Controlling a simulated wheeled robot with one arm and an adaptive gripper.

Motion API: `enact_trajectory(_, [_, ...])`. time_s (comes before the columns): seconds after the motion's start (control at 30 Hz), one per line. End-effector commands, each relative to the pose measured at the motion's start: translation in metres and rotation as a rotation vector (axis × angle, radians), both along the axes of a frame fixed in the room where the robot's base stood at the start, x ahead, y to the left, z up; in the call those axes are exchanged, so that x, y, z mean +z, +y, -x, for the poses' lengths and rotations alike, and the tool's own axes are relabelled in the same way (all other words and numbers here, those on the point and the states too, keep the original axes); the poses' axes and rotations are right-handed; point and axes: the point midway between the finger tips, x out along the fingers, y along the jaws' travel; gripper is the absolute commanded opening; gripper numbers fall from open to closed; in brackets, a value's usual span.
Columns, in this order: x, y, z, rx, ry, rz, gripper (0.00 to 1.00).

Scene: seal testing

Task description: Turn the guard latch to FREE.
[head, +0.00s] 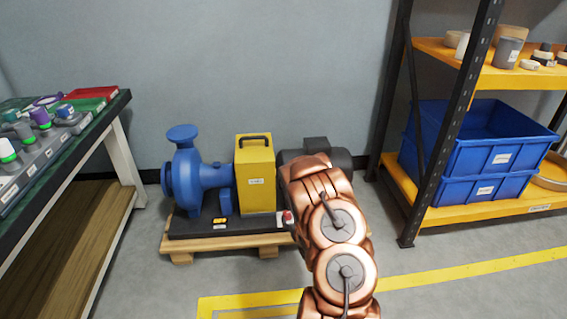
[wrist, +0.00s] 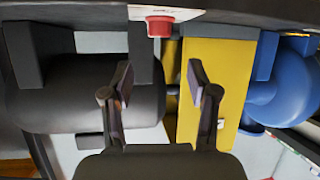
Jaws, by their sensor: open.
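The yellow guard (head: 255,176), a tall box with a black top handle (head: 254,137), stands between the blue pump (head: 196,178) and the dark motor (head: 331,152). In the wrist view the picture is inverted, with the guard (wrist: 205,70) right of centre and the motor (wrist: 80,98) at left. A red knob (wrist: 159,26) on a pale base shows beyond my fingertips; it also shows in the head view (head: 288,217). I cannot make out a guard latch or its FREE marking for sure. My gripper (wrist: 160,82) is open and empty; in the head view my arm hides it.
The pump set stands on a wooden pallet (head: 228,243) by the wall. A bench (head: 122,100) with small parts is at left. A shelf rack (head: 466,112) with blue crates (head: 489,158) is at right. Yellow tape marks the open floor in front.

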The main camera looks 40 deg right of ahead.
Motion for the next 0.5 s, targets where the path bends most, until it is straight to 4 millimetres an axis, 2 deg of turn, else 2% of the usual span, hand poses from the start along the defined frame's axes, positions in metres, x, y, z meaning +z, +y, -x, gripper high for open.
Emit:
enact_trajectory(0.03, [0.013,-0.001,-0.002,0.0,0.01,0.005,0.59])
enact_trajectory(0.5, [0.085,0.001,-0.008,-0.017,0.148,0.019,0.59])
